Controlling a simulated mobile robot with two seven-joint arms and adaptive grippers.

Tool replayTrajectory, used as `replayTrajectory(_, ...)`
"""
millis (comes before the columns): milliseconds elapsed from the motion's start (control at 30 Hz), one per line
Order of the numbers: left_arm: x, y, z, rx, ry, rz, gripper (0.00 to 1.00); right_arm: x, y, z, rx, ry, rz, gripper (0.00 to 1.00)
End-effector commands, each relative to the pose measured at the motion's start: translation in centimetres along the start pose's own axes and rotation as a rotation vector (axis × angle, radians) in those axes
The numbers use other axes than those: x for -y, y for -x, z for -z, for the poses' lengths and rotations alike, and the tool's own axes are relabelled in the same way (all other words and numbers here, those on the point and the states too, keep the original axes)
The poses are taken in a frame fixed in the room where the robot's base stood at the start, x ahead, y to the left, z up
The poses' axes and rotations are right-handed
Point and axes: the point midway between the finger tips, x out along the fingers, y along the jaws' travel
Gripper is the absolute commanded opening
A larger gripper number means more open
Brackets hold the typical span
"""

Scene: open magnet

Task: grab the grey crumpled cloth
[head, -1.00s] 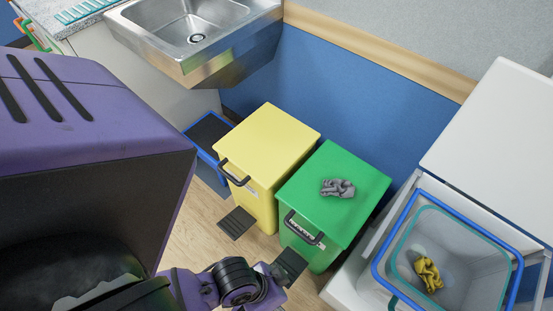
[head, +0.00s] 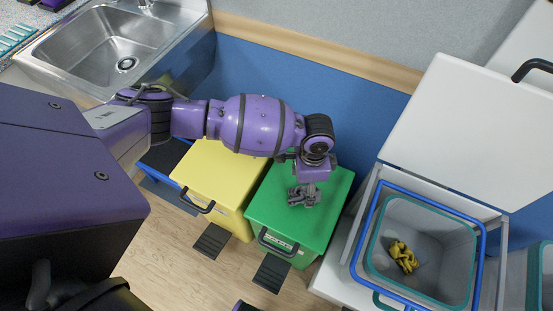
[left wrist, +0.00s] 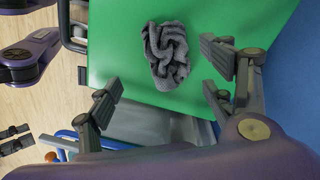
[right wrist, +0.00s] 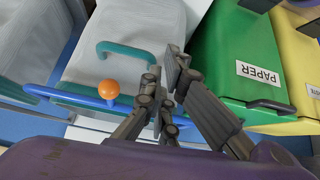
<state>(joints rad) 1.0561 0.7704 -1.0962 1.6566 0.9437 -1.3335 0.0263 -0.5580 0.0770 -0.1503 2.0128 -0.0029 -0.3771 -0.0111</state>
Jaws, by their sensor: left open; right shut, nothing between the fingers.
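The grey crumpled cloth (head: 296,198) lies on the lid of the green bin (head: 262,218), partly hidden by my left gripper (head: 308,188) in the head view. In the left wrist view the cloth (left wrist: 166,52) shows whole, on the flat green lid. My left gripper (left wrist: 163,88) is open, with its fingers spread to either side and the cloth a little beyond their tips. It does not visibly hold the cloth. My right gripper (right wrist: 164,85) is shut and empty, in front of the bins.
A yellow bin (head: 218,172) stands left of the green one. To the right is an open white bin with a blue-rimmed container (head: 430,245) holding a yellow cloth (head: 404,257). A blue wall (head: 350,100) stands close behind. Pedals (head: 271,275) stick out in front.

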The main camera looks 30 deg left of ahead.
Motion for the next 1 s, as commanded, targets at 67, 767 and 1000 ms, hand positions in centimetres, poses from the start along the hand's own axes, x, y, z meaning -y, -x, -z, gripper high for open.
replayTrajectory(67,0.6,-0.2,0.2,0.003,0.0,0.007,0.75,0.0,-0.1,0.1,-0.003,0.0,0.0,0.0)
replayTrajectory(767,1.4,-7.2,1.0,-0.003,-0.001,0.01,0.75,0.3,-0.8,0.1,-0.008,0.001,0.004,0.0)
replayTrajectory(1000,1.4,-7.2,1.1,-0.003,-0.002,0.01,0.6,0.3,-0.8,0.1,-0.007,0.001,0.003,0.0)
